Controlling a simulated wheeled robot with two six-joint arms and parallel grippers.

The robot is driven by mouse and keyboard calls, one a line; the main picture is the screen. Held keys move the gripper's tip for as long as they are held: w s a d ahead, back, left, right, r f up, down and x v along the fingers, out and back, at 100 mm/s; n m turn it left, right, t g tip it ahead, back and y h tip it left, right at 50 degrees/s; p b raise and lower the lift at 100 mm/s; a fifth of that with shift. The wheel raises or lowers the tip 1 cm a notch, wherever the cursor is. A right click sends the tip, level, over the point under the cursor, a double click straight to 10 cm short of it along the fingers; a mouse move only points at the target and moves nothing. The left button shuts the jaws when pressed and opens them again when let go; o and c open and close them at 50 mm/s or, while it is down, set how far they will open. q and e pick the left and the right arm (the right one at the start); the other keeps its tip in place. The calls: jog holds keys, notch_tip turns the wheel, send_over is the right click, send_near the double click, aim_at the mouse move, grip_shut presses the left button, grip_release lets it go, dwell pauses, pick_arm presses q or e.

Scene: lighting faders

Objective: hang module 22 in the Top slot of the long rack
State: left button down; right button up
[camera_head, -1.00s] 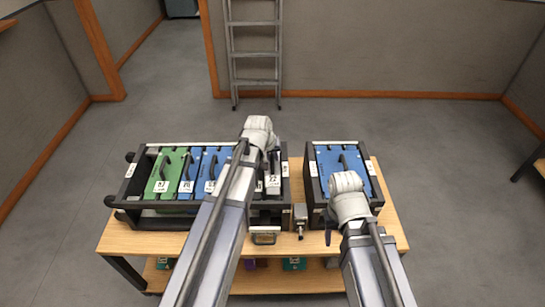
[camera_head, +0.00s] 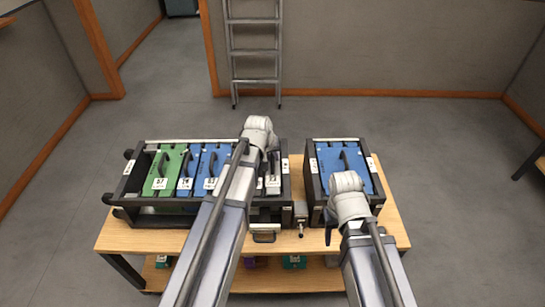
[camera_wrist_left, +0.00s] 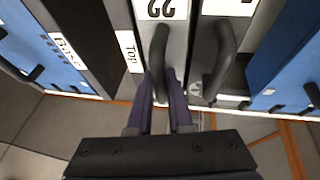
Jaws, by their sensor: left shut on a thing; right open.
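Module 22 (camera_wrist_left: 163,22) is a pale grey unit with a black bar handle. In the left wrist view its label is upside down. It stands at the right end of the long rack (camera_head: 126,182), right beside the Top label (camera_wrist_left: 129,52); its pale front also shows in the head view (camera_head: 273,182). My left gripper (camera_wrist_left: 164,88) is shut on its handle, a finger on each side. How deep the module sits is hidden. My right gripper (camera_head: 331,226) is open by the small rack (camera_head: 313,202), mostly hidden behind its wrist.
A second grey module (camera_wrist_left: 216,50) stands beside module 22. Green (camera_head: 163,172) and blue modules (camera_head: 211,168) fill slots further left. The small rack holds blue modules (camera_head: 343,160). Both racks stand on a wooden table (camera_head: 390,228); a small metal item (camera_head: 301,218) lies between them.

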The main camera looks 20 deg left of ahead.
pick_arm(q)
jog(key=shift+f+b, duration=0.4)
jog(key=shift+f, duration=0.05)
jog(key=c, duration=0.8)
grip_release()
jog(key=shift+o, duration=0.2)
jog(key=p+v, duration=0.7)
jog(key=v, duration=0.1)
jog(key=shift+r, duration=0.1)
notch_tip(320, 180, up, 7)
jog(key=p, duration=0.7)
